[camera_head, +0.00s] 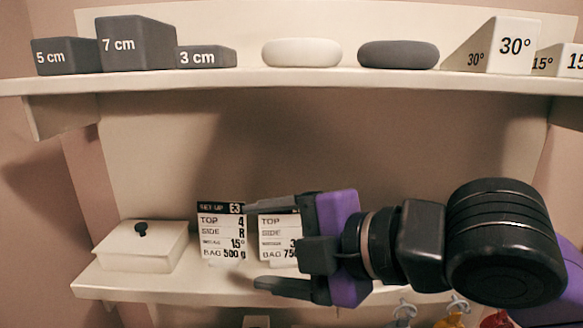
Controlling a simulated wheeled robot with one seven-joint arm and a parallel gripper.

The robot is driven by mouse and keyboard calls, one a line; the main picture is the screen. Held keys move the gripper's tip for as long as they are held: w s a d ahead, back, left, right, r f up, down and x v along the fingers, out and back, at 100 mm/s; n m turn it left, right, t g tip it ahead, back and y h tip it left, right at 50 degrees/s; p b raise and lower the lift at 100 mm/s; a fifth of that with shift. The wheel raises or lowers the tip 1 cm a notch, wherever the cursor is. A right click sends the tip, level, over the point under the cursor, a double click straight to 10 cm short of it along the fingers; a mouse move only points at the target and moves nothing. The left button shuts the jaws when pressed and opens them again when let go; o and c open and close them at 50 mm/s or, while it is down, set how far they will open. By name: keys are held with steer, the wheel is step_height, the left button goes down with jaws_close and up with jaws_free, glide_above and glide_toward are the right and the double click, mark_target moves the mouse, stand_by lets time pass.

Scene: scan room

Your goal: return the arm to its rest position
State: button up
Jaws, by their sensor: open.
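My gripper (257,246) is in the head view, at the end of my arm, which reaches in from the right. Its two dark fingers point left and are spread apart, with nothing between them. The purple and black gripper body is in front of the lower shelf. The upper finger overlaps the edges of two printed cards, the left card (221,231) and the right card (279,239). Whether the fingers touch the cards cannot be told from this view.
The upper shelf (300,82) holds grey blocks (135,45), two rounded pads (302,52) and wedges (512,46). The lower shelf (180,283) holds a white lidded box (141,247). Colourful items on hooks (452,312) hang below, partly cut off.

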steer(key=w+d+r+m+t+y, duration=0.1)
steer(key=d+r+m+t+y, duration=0.35)
steer(key=r+m+t, duration=0.55)
steer(key=s+d+f+m+t+h, duration=0.3)
steer(key=d+f+m+t+h, duration=0.5)
steer(key=d+m+h, duration=0.65)
steer(key=s+d+f+m+g+h, duration=0.25)
steer(key=s+f, duration=0.25)
steer(key=f, duration=0.3)
steer(key=s+d+f+m+g+h, duration=0.1)
steer(key=s+f+m, duration=0.35)
steer(key=f, duration=0.35)
steer(key=s+f+n+g+y, duration=0.1)
steer(key=s+f+n+g, duration=0.1)
steer(key=s+f, duration=0.6)
steer(key=s+f+n+g+y+b, duration=0.1)
steer(key=s+f+n+g, duration=0.2)
steer(key=s, duration=1)
step_height(320, 180, down, 5)
steer(key=shift+s+d+g, duration=0.3)
steer(key=shift+g, duration=0.75)
steer(key=shift+n, duration=0.25)
